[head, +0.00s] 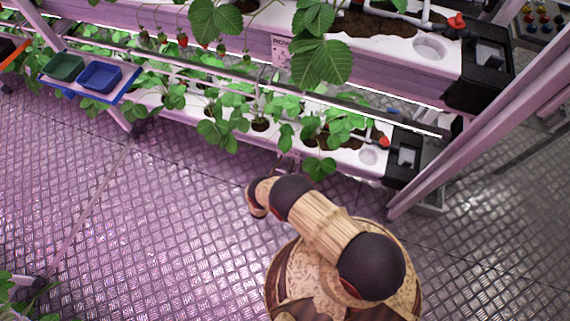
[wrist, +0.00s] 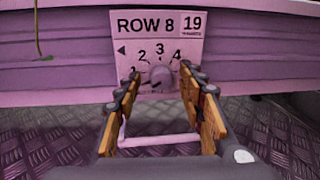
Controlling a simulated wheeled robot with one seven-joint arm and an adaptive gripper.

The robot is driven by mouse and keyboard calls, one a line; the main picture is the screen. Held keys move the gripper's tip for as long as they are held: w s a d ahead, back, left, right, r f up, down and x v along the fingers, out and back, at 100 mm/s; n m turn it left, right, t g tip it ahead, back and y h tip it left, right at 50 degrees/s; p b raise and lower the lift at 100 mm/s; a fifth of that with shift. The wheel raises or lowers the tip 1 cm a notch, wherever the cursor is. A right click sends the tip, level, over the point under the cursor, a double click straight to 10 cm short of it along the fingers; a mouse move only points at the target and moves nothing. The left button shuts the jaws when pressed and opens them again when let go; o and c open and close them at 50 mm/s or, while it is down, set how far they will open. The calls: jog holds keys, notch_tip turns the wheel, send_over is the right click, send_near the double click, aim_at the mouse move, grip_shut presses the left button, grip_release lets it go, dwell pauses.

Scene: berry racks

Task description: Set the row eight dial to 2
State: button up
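The row eight dial (wrist: 160,76) is a round pinkish knob on a pale plate (wrist: 160,24) marked "ROW 8" and "19". The numbers 2, 3 and 4 show in an arc above the knob; marks further to the sides are partly covered by my fingers. Which number the knob points to is too small to tell. My gripper (wrist: 160,73) is open, with one fingertip on either side of the knob. A gap shows between fingers and knob. In the head view my gripper is at the lower planter's front edge, and the dial cannot be made out.
The lower white planter (head: 372,170) holds strawberry plants and has a black end box (head: 402,160). An upper planter with a small sign (head: 281,52) runs above it. A shelf with green (head: 63,67) and blue (head: 100,77) trays stands left. The metal floor (head: 150,220) is clear at left.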

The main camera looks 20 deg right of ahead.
grip_shut()
dwell(0.5)
